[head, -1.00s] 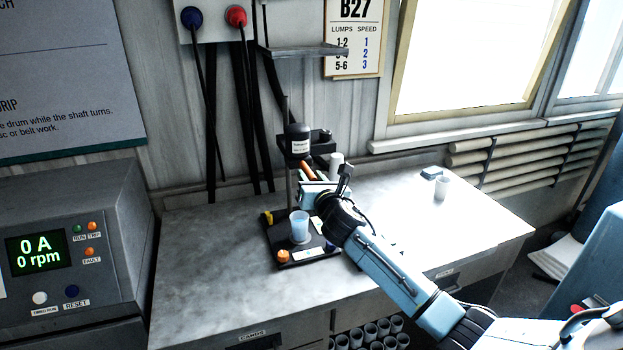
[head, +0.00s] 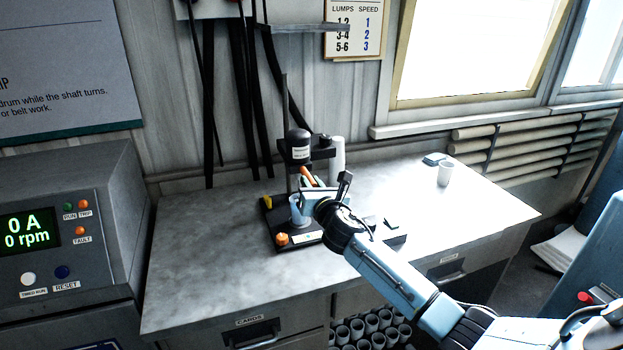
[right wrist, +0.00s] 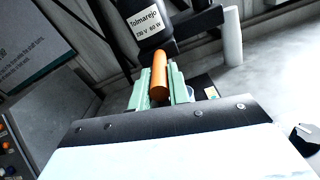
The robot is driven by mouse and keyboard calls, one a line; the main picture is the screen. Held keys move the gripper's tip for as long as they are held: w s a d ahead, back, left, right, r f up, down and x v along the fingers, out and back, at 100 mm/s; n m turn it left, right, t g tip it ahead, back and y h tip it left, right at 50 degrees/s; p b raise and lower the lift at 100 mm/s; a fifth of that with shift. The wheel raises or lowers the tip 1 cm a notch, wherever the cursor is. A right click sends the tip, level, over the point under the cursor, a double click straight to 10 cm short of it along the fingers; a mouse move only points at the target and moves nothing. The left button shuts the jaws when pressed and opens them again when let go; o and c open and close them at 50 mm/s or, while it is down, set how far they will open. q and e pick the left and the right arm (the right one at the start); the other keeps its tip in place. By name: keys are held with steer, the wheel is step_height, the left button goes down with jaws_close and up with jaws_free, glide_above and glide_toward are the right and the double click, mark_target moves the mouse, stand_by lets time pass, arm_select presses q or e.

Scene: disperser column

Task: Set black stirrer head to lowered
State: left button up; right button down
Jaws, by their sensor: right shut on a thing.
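The black stirrer head (head: 299,146) has a white label and sits on a thin upright post (head: 285,98) above a black base (head: 270,218). An orange handle (head: 305,174) sticks out from below the head toward my right arm. In the right wrist view the head (right wrist: 150,28) is at the top and the orange handle (right wrist: 158,78) lies between the pale green fingers. My right gripper (head: 309,184) is shut on this handle. A translucent cup (head: 298,212) stands on the base below the head, partly hidden by my gripper. My left gripper is out of view.
A grey control box (head: 70,215) reading 0 A and 0 rpm stands at the left. A white cup (head: 445,174) stands at the right of the bench. The bench (head: 210,245) left of the base is clear.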

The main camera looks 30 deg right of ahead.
step_height(320, 180, down, 7)
steer(key=b, duration=0.3)
steer(key=shift+b, duration=0.35)
steer(key=shift+s+a, duration=0.1)
steer(key=c, duration=1.4)
jaws_free()
steer(key=shift+r, duration=0.1)
steer(key=shift+o, duration=0.4)
steer(key=shift+r, duration=0.15)
steer(key=p+v, duration=0.1)
steer(key=v, duration=1.2)
steer(key=shift+s, duration=0.15)
